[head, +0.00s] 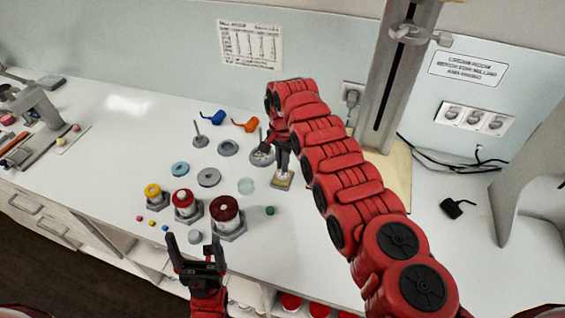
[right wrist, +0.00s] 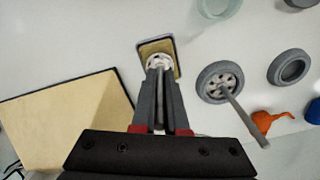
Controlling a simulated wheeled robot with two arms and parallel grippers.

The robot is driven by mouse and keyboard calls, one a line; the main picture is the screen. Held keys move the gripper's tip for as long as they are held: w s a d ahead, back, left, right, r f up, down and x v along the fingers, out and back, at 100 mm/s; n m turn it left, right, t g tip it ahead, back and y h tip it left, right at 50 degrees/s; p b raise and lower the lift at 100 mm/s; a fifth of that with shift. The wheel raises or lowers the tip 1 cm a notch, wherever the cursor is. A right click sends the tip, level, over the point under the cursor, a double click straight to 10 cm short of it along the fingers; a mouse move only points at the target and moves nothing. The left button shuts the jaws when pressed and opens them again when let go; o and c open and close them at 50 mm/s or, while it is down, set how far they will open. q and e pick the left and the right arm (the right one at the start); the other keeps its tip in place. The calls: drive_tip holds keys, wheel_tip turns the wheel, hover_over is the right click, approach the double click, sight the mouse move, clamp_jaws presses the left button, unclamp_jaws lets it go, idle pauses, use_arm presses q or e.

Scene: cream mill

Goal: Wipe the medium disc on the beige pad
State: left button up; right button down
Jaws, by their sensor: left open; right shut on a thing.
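My right gripper (head: 282,164) points down over the small beige pad (head: 282,183). In the right wrist view the fingers (right wrist: 160,78) are shut on a thin grey stem with a small pale, perforated disc (right wrist: 159,61) at its end. This looks like the medium disc, though its size is hard to judge. The disc overlaps the beige pad (right wrist: 152,47) in a grey tray; I cannot tell whether it touches. My left gripper (head: 194,243) is open and empty near the front edge.
Yellow (head: 153,192), red (head: 184,202) and dark red (head: 226,211) jars stand at centre left. Grey rings (head: 209,177), a glass dish (head: 247,186), a green cube (head: 270,210), and blue (head: 219,118) and orange (head: 245,124) funnels lie around. A column (head: 395,75) stands behind my right arm.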

drive_tip(key=shift+s+a+p, duration=0.15)
drive_tip(key=shift+s+p, duration=0.4)
drive_tip(key=shift+p, duration=1.75)
drive_tip(key=shift+s, duration=0.1)
drive_tip(key=shift+s+a+p, duration=0.2)
drive_tip(key=shift+s+p, duration=0.35)
drive_tip(key=shift+p, duration=0.8)
drive_tip(key=shift+s+a+p, duration=0.2)
drive_tip(key=shift+s+p, duration=0.35)
drive_tip(key=shift+p, duration=0.8)
